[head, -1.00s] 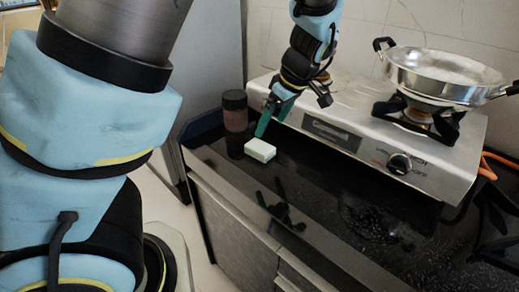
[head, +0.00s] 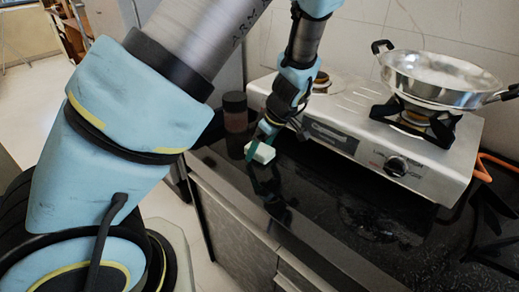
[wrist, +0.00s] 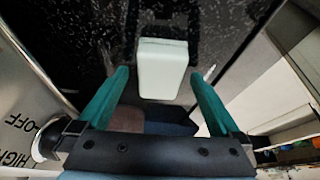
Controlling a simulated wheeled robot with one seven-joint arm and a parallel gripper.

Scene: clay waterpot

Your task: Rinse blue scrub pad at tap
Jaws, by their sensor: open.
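A pale, whitish-green block (head: 262,153) lies on the dark counter (head: 330,205) in front of the stove; I see no clearly blue pad. In the wrist view the block (wrist: 162,68) sits between and slightly beyond the tips of my two green fingers. My gripper (head: 261,141) is open, with its fingers pointing down at the block in the head view. Gaps show on both sides of the block in the wrist view, so it is not gripped. One finger partly covers the block in the head view. No tap is in view.
A steel gas stove (head: 375,135) stands behind the block, with a metal wok (head: 440,78) on its right burner. A dark-lidded jar (head: 236,112) stands close behind the block on the left. An orange hose (head: 490,165) lies at the right. The counter's front edge is close to the block.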

